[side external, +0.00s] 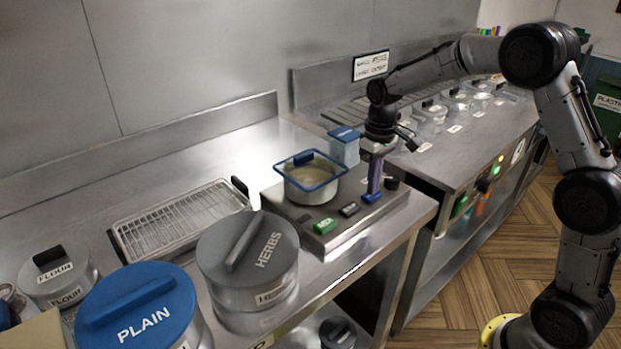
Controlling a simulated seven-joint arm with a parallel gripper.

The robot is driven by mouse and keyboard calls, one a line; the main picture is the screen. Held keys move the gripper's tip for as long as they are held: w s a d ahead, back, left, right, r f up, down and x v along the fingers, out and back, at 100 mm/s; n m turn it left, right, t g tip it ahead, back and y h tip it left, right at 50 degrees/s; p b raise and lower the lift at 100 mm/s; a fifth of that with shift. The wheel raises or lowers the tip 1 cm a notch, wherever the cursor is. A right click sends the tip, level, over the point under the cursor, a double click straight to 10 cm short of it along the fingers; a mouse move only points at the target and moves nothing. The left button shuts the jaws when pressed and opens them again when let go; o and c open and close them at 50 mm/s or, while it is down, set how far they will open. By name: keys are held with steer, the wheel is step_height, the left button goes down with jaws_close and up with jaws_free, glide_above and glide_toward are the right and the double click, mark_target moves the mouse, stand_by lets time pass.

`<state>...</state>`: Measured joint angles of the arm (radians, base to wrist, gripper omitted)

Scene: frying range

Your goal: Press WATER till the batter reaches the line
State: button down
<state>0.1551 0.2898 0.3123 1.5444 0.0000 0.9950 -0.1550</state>
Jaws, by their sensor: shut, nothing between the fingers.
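A metal bowl (301,191) with a blue rim stands on a flat metal base unit (287,211) in the middle of the side external view. Pale batter (314,173) shows inside it; I cannot make out a line. Along the unit's front edge are a green button (325,225), a black button (349,209) and a blue button (371,198). Their labels are too small to read surely. My gripper (374,190) points down, shut and empty, with its tips at or just above the blue button. I cannot tell whether it touches or presses it.
A blue-lidded clear container (345,150) stands behind the unit, close to my gripper. A wire rack tray (180,222) lies to the left. Large HERBS (248,275) and PLAIN (140,310) canisters stand in front. The range (470,150) with several lidded pots is at right.

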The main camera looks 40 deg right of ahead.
steer(key=shift+f, duration=0.4)
stand_by(0.7)
step_height(320, 180, up, 8)
stand_by(0.9)
steer(key=shift+a+r, duration=0.1)
steer(key=s+a+r+t, duration=0.3)
steer(key=s+a+r, duration=0.2)
steer(key=s+r, duration=0.65)
steer(key=s+f+t, duration=0.1)
steer(key=s+f, duration=0.2)
steer(key=s, duration=0.4)
steer(key=s+a+f+t, duration=0.1)
steer(key=s+f, duration=0.3)
steer(key=s, duration=0.4)
steer(key=shift+s+a+f+t, duration=0.3)
